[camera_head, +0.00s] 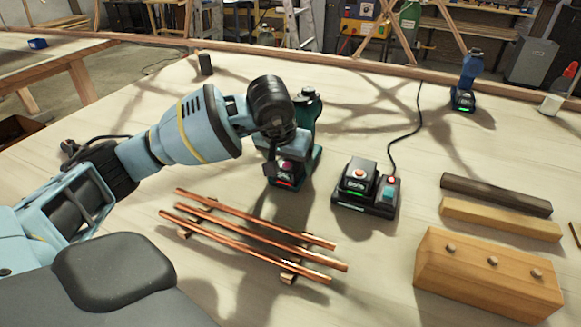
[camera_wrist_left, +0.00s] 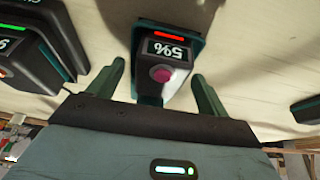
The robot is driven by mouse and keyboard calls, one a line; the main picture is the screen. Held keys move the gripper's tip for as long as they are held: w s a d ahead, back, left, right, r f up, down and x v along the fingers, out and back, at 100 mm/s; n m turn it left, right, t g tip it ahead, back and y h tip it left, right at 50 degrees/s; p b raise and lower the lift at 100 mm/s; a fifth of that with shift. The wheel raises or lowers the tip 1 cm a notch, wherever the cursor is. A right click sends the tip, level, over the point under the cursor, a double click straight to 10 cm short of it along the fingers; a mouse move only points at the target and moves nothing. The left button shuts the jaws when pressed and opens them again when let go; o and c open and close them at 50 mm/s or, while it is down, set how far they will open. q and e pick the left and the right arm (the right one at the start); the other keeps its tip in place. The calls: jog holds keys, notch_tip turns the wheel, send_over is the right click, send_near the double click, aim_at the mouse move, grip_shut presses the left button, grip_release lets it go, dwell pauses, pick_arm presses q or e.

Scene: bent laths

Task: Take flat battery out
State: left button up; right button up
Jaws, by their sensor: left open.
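The flat battery (camera_head: 285,178) sits at the base of a dark green power tool (camera_head: 310,105), its red light showing. In the left wrist view the flat battery (camera_wrist_left: 172,48) reads 5% under a red bar and has a pink round button. My right gripper is not in view.
A charger (camera_head: 382,207) holding a green-lit battery (camera_head: 358,177) stands just right of the tool. Wooden blocks (camera_head: 488,275) and bars are at the right. A blue tool (camera_head: 468,78) stands farther back. Bench between is clear.

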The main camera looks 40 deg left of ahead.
aim_at(289, 162)
pick_arm(q)
jog(key=shift+f, duration=0.1)
jog(key=c, duration=1.2)
jog(key=shift+w, duration=0.1)
jog(key=shift+c, duration=0.5)
jog(key=shift+r, duration=0.7)
notch_tip(289, 162, up, 3)
jog(key=shift+f, duration=0.2)
jog(key=s+d, duration=0.2)
jog(key=s, duration=0.3)
jog(key=s+d+b, duration=0.1)
jog(key=s+d, duration=0.1)
jog(key=s, duration=0.2)
jog(key=s+d+r, duration=0.1)
jog(key=s+d, duration=0.1)
jog(key=s, duration=0.3)
jog(key=shift+s+d, duration=0.25)
jog(key=shift+s, duration=0.1)
